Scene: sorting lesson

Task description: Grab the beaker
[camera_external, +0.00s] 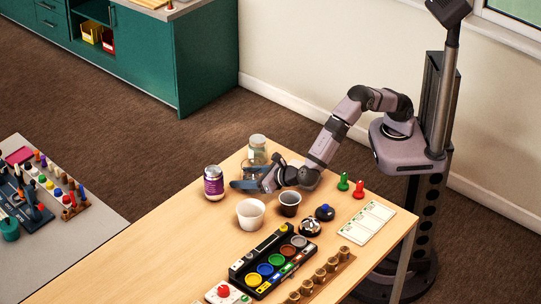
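A clear glass vessel, which looks like the beaker (249,166), stands near the table's far edge, just in front of a clear lidded jar (258,146). My gripper (250,178) reaches left and low over the table at this vessel. Its fingers overlap the glass in the picture. I cannot tell whether they are around it, touching it or only beside it. The finger opening is too small and too covered to read. A white cup (250,220) and a dark cup (290,205) stand in front of the gripper.
A purple-labelled jar (213,183) stands close left of the gripper. Green (343,182) and red (359,190) pawns stand right of the arm. A tray of coloured bowls (243,267), dark domed items (310,227) and a card (368,222) fill the front right. The table's left part is clear.

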